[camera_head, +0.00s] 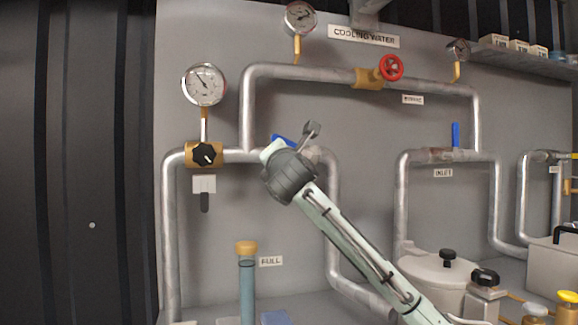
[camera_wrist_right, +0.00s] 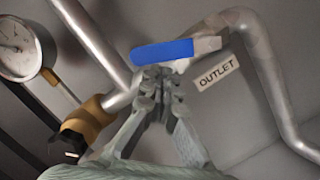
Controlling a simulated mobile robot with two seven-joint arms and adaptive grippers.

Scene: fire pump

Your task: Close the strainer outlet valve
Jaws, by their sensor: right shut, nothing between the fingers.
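The outlet valve's blue handle (camera_wrist_right: 162,53) lies across the upper middle of the right wrist view, above and left of the OUTLET label (camera_wrist_right: 217,73). It slants relative to its pipe. In the head view only a bit of the blue handle (camera_head: 281,140) shows; my right wrist hides the rest of the valve. My right gripper (camera_wrist_right: 165,82) is shut and empty, its fingertips close below the handle. I cannot tell whether they touch it. My left gripper is not in view.
A black-knobbed brass regulator (camera_head: 205,154) sits left on the same pipe. A pressure gauge (camera_head: 204,84) is above it. The inlet valve's blue handle (camera_head: 455,134) stands upright at right. A red handwheel (camera_head: 391,68) is higher up. A white lidded pot (camera_head: 432,275) stands below right.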

